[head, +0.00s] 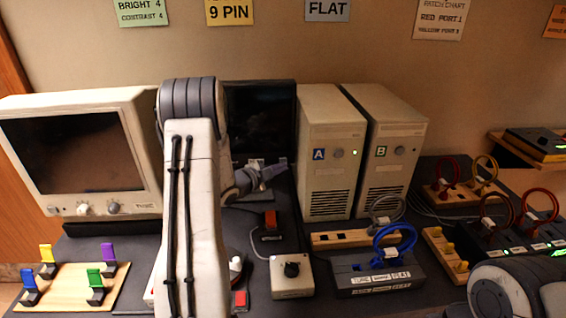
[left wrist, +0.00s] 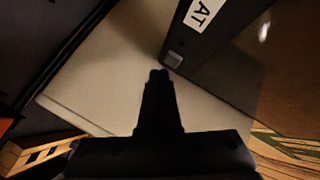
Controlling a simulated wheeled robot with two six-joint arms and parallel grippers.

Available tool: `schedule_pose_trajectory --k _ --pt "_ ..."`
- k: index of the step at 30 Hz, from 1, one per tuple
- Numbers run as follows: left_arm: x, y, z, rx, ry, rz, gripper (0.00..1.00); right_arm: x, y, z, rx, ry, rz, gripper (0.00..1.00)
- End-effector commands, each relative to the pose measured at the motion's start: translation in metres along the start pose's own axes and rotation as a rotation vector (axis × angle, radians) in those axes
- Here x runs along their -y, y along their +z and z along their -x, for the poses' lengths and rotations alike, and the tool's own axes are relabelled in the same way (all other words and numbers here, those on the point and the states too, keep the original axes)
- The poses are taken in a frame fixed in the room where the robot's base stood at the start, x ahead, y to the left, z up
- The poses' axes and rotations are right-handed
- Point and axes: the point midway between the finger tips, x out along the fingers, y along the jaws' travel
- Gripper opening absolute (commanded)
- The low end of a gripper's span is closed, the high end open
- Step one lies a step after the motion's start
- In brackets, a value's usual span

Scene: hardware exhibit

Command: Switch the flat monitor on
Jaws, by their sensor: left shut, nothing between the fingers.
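The flat monitor (head: 262,115) stands at the back, left of the computer tower marked A. Its screen is dark, and my left arm hides its left part. My left gripper (head: 281,166) is shut and empty in front of the monitor's lower right part. In the left wrist view my shut fingertips (left wrist: 158,74) appear just below a small grey square (left wrist: 174,59) at the corner of the monitor's dark frame (left wrist: 215,75). I cannot tell whether they touch it. A white label ending in "AT" (left wrist: 202,12) is on the frame. My right gripper is out of view.
A bulky cream monitor (head: 75,150) stands left. Towers A (head: 330,115) and B (head: 392,120) stand close on the monitor's right. A red switch (head: 270,222), a knob box (head: 291,277) and a dark box with blue cable (head: 380,282) lie in front.

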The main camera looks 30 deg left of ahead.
Motion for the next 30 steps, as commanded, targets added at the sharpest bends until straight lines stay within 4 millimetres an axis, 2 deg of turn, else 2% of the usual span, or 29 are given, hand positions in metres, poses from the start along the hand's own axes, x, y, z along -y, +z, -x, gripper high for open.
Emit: schedule_pose_trajectory --k 30 --pt "0.0045 0.0046 -0.0063 0.000 0.001 0.000 0.00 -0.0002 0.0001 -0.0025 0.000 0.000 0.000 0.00"
